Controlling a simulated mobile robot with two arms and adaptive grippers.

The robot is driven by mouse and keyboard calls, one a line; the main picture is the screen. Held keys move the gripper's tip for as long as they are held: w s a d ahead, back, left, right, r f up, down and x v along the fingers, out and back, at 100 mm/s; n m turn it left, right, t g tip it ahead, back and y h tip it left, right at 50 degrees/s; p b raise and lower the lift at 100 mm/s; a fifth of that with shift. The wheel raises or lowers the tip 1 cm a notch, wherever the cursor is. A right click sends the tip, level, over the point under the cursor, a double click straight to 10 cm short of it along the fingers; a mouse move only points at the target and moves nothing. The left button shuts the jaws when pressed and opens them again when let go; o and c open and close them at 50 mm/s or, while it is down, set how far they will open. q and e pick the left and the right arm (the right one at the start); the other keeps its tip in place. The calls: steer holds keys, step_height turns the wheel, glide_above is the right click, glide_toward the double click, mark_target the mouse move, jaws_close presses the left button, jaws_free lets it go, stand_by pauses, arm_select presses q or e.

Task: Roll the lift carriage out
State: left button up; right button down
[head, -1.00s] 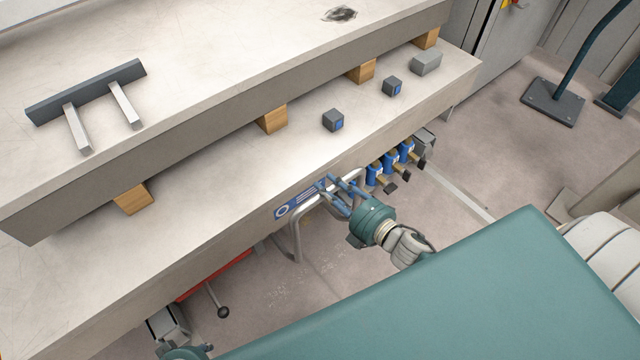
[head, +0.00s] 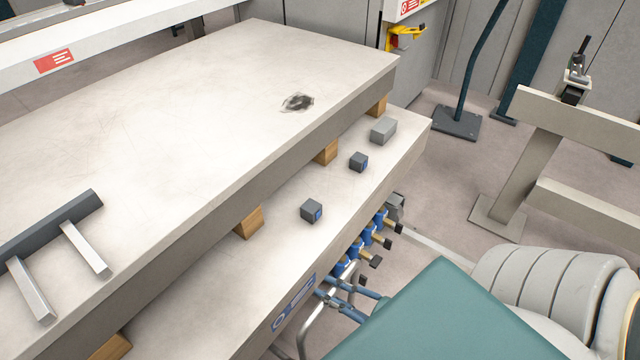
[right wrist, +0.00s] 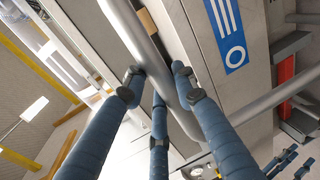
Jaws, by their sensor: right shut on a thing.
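The lift carriage (head: 205,322) is a long pale slab with a second thick slab above it, spaced by wooden blocks. A silver tube handle (head: 309,328) stands out from its front edge beside a blue label (head: 293,302). My right gripper (head: 347,300) is at this handle, partly hidden by my teal body part. In the right wrist view its blue fingers (right wrist: 158,92) lie on both sides of the silver tube (right wrist: 136,38) and are shut on it. The blue label also shows there (right wrist: 226,30). My left gripper is out of view.
Blue valves (head: 368,238) with brass ends line the carriage's front edge, right of the handle. Small grey blocks (head: 312,211) rest on the lower slab. A dark bracket (head: 48,228) lies on the upper slab. Pale floor is open at right, before a post base (head: 455,122) and a beige frame (head: 580,125).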

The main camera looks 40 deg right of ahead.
steer(key=shift+w+d+r, duration=0.1)
steer(key=shift+w+d, duration=0.15)
steer(key=shift+d, duration=0.25)
steer(key=shift+w+d+r, duration=0.1)
steer(key=shift+w+d, duration=0.1)
steer(key=shift+d, duration=0.25)
steer(key=shift+a+f, duration=0.15)
steer(key=shift+a, duration=0.05)
steer(key=c, duration=1.6)
jaws_free()
steer(key=shift+s+a, duration=0.1)
steer(key=shift+o, duration=1.1)
steer(key=shift+s, duration=0.3)
steer(key=shift+d+f+h, duration=0.1)
steer(key=shift+d+h, duration=0.2)
steer(key=shift+d, duration=0.25)
steer(key=d+v, duration=0.2)
steer(key=v, duration=0.9)
steer(key=shift+w, duration=0.25)
